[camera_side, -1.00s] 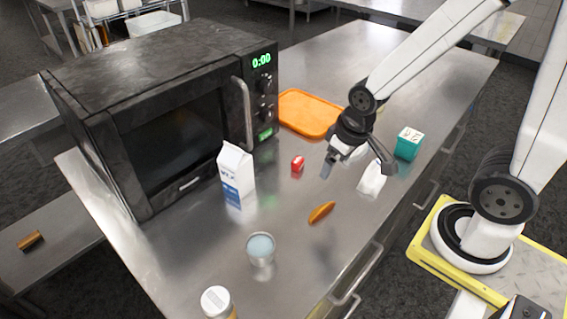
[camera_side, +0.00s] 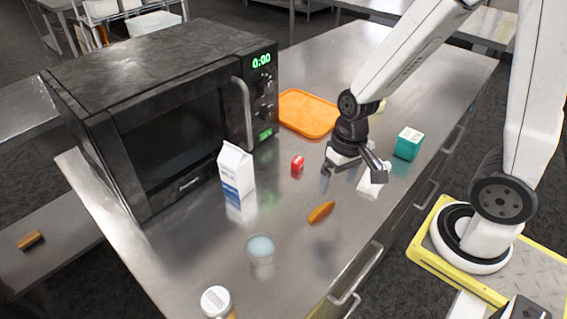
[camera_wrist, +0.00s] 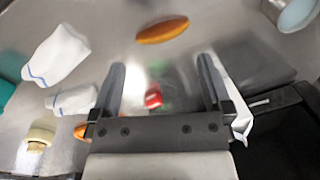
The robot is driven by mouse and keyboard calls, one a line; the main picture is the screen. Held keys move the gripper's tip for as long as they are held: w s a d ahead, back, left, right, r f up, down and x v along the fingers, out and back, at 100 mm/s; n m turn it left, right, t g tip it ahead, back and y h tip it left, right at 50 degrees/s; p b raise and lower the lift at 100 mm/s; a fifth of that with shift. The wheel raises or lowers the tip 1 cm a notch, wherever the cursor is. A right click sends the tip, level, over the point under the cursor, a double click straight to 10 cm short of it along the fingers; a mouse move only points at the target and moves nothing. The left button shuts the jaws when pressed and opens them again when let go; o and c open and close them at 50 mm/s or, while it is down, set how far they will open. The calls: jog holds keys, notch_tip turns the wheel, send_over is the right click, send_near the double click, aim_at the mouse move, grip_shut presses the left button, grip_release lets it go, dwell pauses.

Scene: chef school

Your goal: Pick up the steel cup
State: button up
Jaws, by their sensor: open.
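The steel cup (camera_side: 260,250) stands upright on the metal counter near its front end, with a pale bluish look inside its rim. In the wrist view part of the cup (camera_wrist: 297,12) shows at the top right corner, cut off by the frame. My gripper (camera_side: 353,174) is open and empty above the counter, well behind and to the right of the cup. In the wrist view both fingers of my gripper (camera_wrist: 161,66) are spread with no thing held between them. A red item (camera_wrist: 153,97) shows beyond them on the counter.
An orange-brown oblong item (camera_side: 321,212) lies between my gripper and the cup. A milk carton (camera_side: 236,173) stands by the microwave (camera_side: 165,110). A white-lidded jar (camera_side: 217,301) is near the cup. A white cloth (camera_side: 372,181), teal box (camera_side: 408,143) and orange tray (camera_side: 309,113) are around my gripper.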

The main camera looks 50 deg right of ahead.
aim_at(263, 249)
jog(key=a+f+m+g+y, duration=0.1)
jog(key=s+a+f+m+y, duration=0.1)
jog(key=a+m+g, duration=0.1)
jog(key=shift+s+a+f+m+g+y, duration=0.15)
jog(key=shift+s+f+m+g+y, duration=0.15)
jog(key=shift+f+m+y, duration=0.1)
jog(key=a+m+y, duration=0.1)
jog(key=a+f+m+y, duration=0.1)
jog(key=a+m+y, duration=0.1)
jog(key=shift+w+a+f+m+g, duration=0.2)
jog(key=shift+a+f+m+g, duration=0.1)
jog(key=shift+a+m, duration=0.1)
jog(key=w+a+m+t+y, duration=0.1)
jog(key=m+y, duration=0.1)
jog(key=w+a+f+m+t+y, duration=0.1)
jog(key=w+m+y, duration=0.1)
jog(key=m, duration=0.1)
jog(key=w+a+f+m+t+y, duration=0.1)
jog(key=a+m+y, duration=0.1)
jog(key=shift+w+f, duration=0.25)
jog(key=shift+w, duration=0.15)
jog(key=shift+w+f+m+t, duration=0.15)
jog(key=shift+w+m+t, duration=0.35)
jog(key=shift+m, duration=0.2)
jog(key=shift+x, duration=1.3)
jog(key=shift+s, duration=0.15)
jog(key=shift+r+x, duration=0.2)
jog(key=shift+x, duration=2.4)
jog(key=shift+s+a, duration=0.1)
jog(key=c, duration=1.1)
